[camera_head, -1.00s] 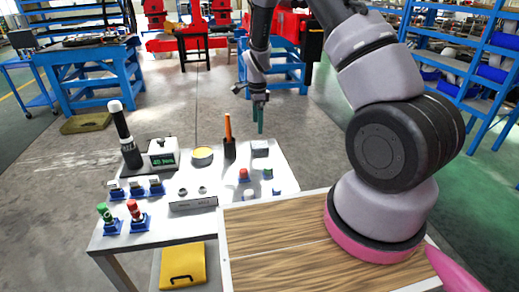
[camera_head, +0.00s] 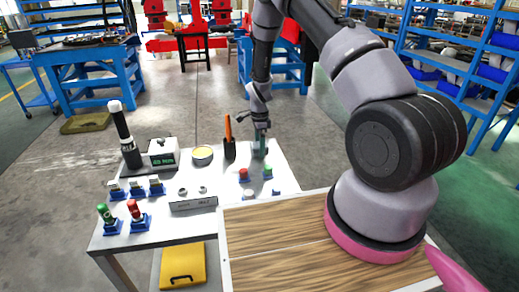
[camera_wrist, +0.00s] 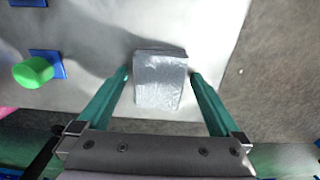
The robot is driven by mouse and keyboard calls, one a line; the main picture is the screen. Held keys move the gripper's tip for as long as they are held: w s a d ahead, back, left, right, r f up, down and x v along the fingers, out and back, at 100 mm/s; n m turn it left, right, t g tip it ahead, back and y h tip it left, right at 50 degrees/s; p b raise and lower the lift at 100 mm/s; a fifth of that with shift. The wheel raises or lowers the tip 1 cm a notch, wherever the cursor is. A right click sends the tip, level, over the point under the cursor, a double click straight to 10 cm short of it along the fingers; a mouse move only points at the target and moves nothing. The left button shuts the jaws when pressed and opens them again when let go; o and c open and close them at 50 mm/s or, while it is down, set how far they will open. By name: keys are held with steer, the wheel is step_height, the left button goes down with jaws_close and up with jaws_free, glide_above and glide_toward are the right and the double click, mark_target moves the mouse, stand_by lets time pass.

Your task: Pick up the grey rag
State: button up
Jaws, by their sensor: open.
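The grey rag (camera_wrist: 161,80) is a folded, shiny grey block lying on the white table (camera_wrist: 215,20). In the wrist view it sits between the two green fingers of my gripper (camera_wrist: 160,76), with a narrow gap on each side. In the head view my gripper (camera_head: 261,143) is low over the back right of the table, pointing down. It hides most of the rag there. My gripper is open and its fingers straddle the rag.
A green-topped button on a blue base (camera_head: 268,172) and a red one (camera_head: 244,175) stand in front of my gripper. An orange-handled tool (camera_head: 229,140) stands close on the left. The table's right edge is near the rag. A wooden-topped surface (camera_head: 290,250) is in front.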

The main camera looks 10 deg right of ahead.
steer(key=c, duration=1.3)
steer(key=shift+r, duration=0.15)
step_height(320, 180, up, 10)
steer(key=shift+f, duration=0.1)
